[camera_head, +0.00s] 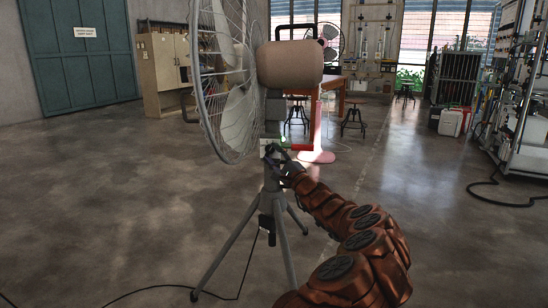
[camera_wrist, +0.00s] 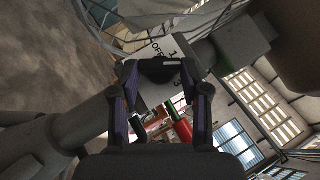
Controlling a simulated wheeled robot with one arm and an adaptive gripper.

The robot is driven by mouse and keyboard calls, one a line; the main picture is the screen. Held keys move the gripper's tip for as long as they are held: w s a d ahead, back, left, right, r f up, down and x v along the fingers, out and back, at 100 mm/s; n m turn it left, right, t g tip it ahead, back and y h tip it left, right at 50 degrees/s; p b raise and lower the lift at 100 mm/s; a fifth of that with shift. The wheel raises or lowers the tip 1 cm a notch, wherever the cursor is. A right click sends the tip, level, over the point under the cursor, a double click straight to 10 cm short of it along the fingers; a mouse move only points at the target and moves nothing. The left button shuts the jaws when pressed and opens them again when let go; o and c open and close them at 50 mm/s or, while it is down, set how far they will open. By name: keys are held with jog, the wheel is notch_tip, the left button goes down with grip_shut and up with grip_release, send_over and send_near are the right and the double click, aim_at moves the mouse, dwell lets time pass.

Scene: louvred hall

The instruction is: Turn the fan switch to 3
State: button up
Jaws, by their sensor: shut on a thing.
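The fan (camera_head: 290,65) has a round wire cage, a tan motor housing and a grey tripod stand, and it stands left of centre in the head view. My gripper (camera_head: 277,154) reaches its post below the housing. In the wrist view a pale switch plate (camera_wrist: 155,50) carries the marks OFF, 1 and 3; part of it is hidden by my gripper. A dark switch knob (camera_wrist: 160,69) sits between the fingertips, and my gripper (camera_wrist: 161,72) is shut on it. Which mark the knob points to cannot be told.
A pink pedestal fan (camera_head: 317,155) stands behind. A black cable (camera_head: 150,291) runs along the floor. Open floor lies left and right.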

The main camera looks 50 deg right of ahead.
jog(key=o, duration=1.1)
jog(key=shift+o, duration=0.2)
jog(key=v, duration=1.2)
jog(key=shift+c, duration=0.4)
